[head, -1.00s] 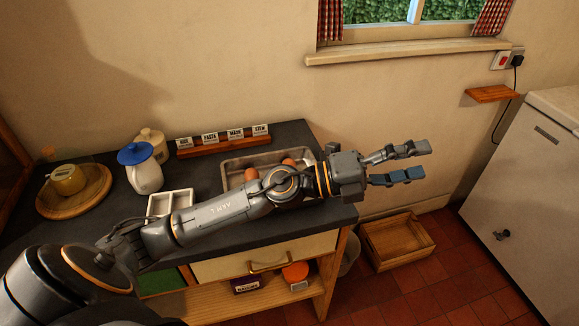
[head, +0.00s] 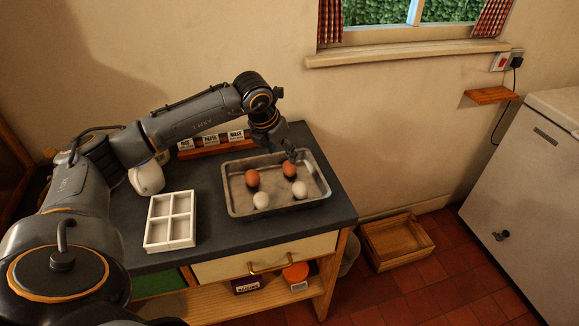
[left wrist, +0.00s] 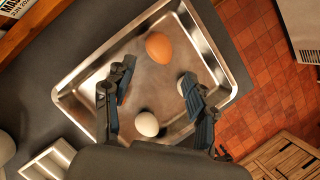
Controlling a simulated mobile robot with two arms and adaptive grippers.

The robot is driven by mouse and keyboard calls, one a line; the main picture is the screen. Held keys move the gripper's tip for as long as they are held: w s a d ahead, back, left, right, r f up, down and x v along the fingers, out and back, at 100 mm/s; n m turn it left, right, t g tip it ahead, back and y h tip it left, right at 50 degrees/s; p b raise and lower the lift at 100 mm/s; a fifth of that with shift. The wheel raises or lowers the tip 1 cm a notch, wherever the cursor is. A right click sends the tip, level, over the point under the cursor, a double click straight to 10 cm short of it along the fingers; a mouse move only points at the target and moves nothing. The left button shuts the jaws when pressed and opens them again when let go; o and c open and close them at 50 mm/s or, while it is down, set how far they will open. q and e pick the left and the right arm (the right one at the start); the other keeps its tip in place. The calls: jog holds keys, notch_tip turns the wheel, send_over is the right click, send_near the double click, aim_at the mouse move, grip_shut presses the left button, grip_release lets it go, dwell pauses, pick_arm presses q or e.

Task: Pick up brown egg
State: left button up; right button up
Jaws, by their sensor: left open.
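Two brown eggs lie in a metal tray (head: 235,205), a left one (head: 252,178) and a back right one (head: 289,169). Two white eggs lie in front of them, one left (head: 261,200) and one right (head: 299,189). My left gripper (head: 286,148) is open and empty, pointing down above the tray's back edge near the back right brown egg. In the left wrist view that brown egg (left wrist: 159,47) shows beyond the spread fingers (left wrist: 152,88). One white egg (left wrist: 147,124) lies between them; the other is partly behind the right finger. My right gripper is not in view.
A white box with four compartments (head: 149,233) stands empty left of the tray on the dark counter (head: 225,238). A white jug (head: 147,180) is partly behind my arm. A labelled wooden rack (head: 205,151) stands by the wall. A wooden crate (head: 375,258) is on the floor.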

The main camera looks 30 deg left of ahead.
aim_at(288, 165)
pick_arm(q)
jog(key=x, duration=0.3)
jog(key=shift+w+f, duration=0.1)
jog(key=shift+f, duration=0.05)
jog(key=shift+w+f+p, duration=0.25)
jog(key=shift+f+p, duration=0.25)
jog(key=shift+p, duration=0.1)
jog(key=p+x, duration=0.1)
jog(key=x, duration=0.3)
jog(key=shift+w+f, duration=0.1)
jog(key=shift+f, duration=0.05)
jog(key=shift+a, duration=0.1)
jog(key=c, duration=0.5)
